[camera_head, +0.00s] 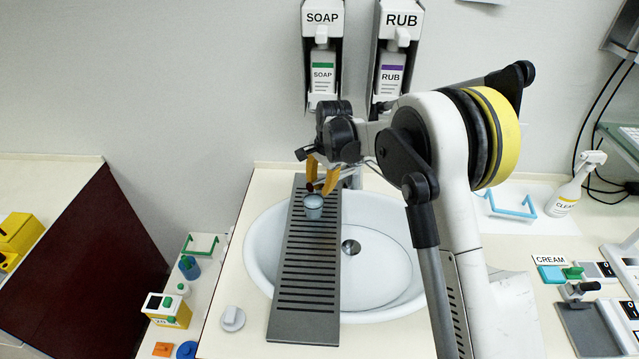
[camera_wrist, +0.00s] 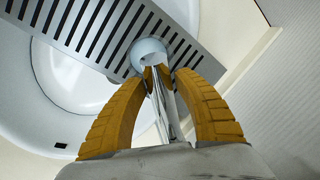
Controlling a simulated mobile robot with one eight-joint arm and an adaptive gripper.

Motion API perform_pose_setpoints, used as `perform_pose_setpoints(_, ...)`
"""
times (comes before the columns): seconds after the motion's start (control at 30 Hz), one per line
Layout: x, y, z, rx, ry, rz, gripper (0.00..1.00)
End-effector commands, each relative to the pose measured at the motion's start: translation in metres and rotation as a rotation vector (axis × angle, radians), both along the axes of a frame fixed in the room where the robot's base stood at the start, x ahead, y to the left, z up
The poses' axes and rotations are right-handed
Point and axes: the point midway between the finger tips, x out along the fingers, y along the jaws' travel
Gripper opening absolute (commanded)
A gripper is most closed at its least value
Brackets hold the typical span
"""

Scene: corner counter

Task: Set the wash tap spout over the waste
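The chrome tap spout (camera_wrist: 163,105) runs between my yellow fingers in the wrist view. My gripper (camera_head: 322,180) is over the left part of the basin in the head view. Its fingertips (camera_wrist: 157,76) are drawn close together on either side of the spout and appear shut on it. The spout end is over or close to a small blue-grey cup (camera_head: 313,206), which stands on the slotted grey rack. The dark round waste (camera_head: 350,247) is in the basin, right of the rack and of the gripper. My arm hides much of the tap.
The slotted rack (camera_head: 303,290) lies across the left of the white basin (camera_head: 385,219). SOAP (camera_head: 322,72) and RUB (camera_head: 390,74) dispensers hang on the wall behind. A spray bottle (camera_head: 577,185) stands at right. Small items line the left ledge.

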Motion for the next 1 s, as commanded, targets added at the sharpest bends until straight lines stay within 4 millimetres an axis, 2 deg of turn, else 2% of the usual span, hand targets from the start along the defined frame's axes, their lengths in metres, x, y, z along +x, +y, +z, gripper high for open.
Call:
perform_pose_setpoints(0.03, 0.0, 0.0, 0.0, 0.0, 0.0, 0.0, 0.19)
perform_pose_setpoints(0.1, 0.0, 0.0, 0.0, 0.0, 0.0, 0.0, 0.0)
perform_pose_setpoints(0.57, -0.005, -0.006, 0.0, 0.001, 0.001, 0.043, 0.0)
perform_pose_setpoints(0.77, -0.017, -0.024, -0.001, 0.0, 0.001, 0.154, 0.0)
perform_pose_setpoints(1.0, -0.03, -0.054, -0.001, 0.0, 0.002, 0.347, 0.0)
